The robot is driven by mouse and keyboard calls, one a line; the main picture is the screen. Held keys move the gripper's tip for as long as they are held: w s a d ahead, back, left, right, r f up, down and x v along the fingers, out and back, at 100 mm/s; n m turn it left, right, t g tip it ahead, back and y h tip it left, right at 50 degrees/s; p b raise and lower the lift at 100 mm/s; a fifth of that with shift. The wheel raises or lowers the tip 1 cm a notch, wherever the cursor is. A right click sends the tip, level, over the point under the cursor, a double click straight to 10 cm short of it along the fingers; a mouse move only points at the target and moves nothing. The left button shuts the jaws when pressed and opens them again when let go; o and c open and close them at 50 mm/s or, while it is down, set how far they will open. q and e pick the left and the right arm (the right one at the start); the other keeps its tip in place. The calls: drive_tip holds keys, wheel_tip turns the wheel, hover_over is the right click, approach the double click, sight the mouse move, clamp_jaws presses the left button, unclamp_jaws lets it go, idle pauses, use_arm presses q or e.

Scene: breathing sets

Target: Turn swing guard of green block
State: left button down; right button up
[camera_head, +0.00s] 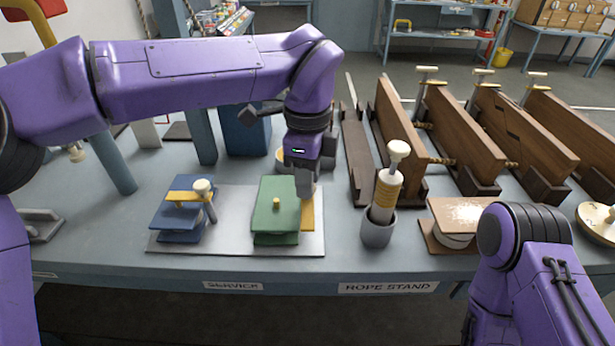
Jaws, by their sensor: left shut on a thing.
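The green block (270,222) sits on a light metal plate (232,243) on the bench. A small yellow peg (276,203) stands on its top. Its yellow swing guard (308,217) lies along the block's right side, pointing toward the front edge, not across the top. My left gripper (305,188) comes down from above at the block's right rear. It is shut on the guard's handle end, which the fingers hide. My right arm shows at the lower right, but its gripper is out of view.
A blue block (180,222) with a yellow guard (188,196) across its top and a white-knobbed post (203,188) stands to the left. A plunger in a grey cup (378,230) stands to the right, before wooden boards (400,140) in racks.

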use_arm(q)
drive_tip(key=shift+r, duration=0.1)
drive_tip(key=c, duration=0.8)
unclamp_jaws()
wheel_tip(320, 180, up, 10)
drive_tip(key=shift+r, duration=0.25)
